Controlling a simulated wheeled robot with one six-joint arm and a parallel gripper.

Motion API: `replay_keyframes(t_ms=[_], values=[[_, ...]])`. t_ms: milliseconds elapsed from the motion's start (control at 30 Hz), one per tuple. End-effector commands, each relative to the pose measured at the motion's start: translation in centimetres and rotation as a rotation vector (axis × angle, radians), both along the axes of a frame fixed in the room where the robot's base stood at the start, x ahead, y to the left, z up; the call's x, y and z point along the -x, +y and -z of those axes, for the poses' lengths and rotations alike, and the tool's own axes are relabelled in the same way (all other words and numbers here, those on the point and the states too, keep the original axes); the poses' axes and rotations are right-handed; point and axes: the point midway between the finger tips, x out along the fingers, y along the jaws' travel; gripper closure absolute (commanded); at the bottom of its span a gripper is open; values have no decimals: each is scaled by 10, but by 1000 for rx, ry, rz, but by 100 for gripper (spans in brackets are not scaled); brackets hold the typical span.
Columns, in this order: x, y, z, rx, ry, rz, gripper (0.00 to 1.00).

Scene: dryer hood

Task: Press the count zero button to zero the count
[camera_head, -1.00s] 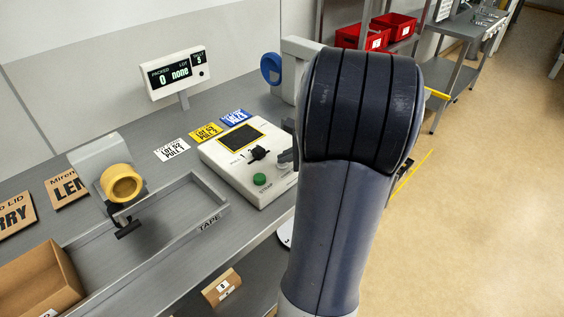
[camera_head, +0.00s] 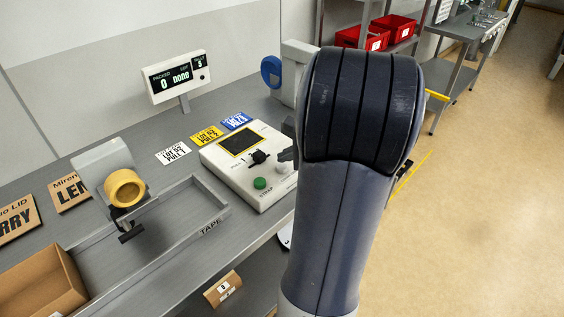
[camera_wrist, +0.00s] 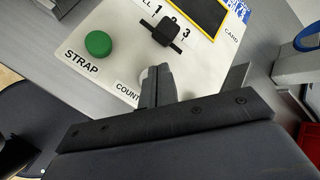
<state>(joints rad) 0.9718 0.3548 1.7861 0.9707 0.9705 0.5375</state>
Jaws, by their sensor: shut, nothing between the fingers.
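The control panel (camera_head: 232,176) is a pale box on the bench, with a green STRAP button (camera_head: 260,183) and a black selector knob (camera_head: 259,157). In the wrist view, the label COUNT (camera_wrist: 128,92) shows on the panel, its remainder hidden. A whitish round button (camera_wrist: 144,74) beside it is mostly covered by my gripper (camera_wrist: 157,72). My gripper is shut and empty, its fingertips over or at that button; I cannot tell whether they touch it. In the head view, the grey fingertips (camera_head: 286,154) show just above the whitish button, beside my arm.
A display (camera_head: 177,76) behind the panel reads PACKED 0 and LID none. A tape dispenser (camera_head: 123,188) and a tray (camera_head: 215,212) marked TAPE lie left. A blue-and-grey device (camera_head: 271,71) stands behind the panel. Lot cards (camera_head: 207,136) lie along its back edge.

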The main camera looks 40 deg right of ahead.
Motion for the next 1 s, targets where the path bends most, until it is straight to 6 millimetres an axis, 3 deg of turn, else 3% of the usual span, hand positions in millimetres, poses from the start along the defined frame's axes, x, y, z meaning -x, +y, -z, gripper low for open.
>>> replay_keyframes(t_ms=[400,833,1000], values=[[0,0,-5,1,-1,0,100],[0,0,-47,1,-2,-1,100],[0,0,-53,1,-1,0,100]])
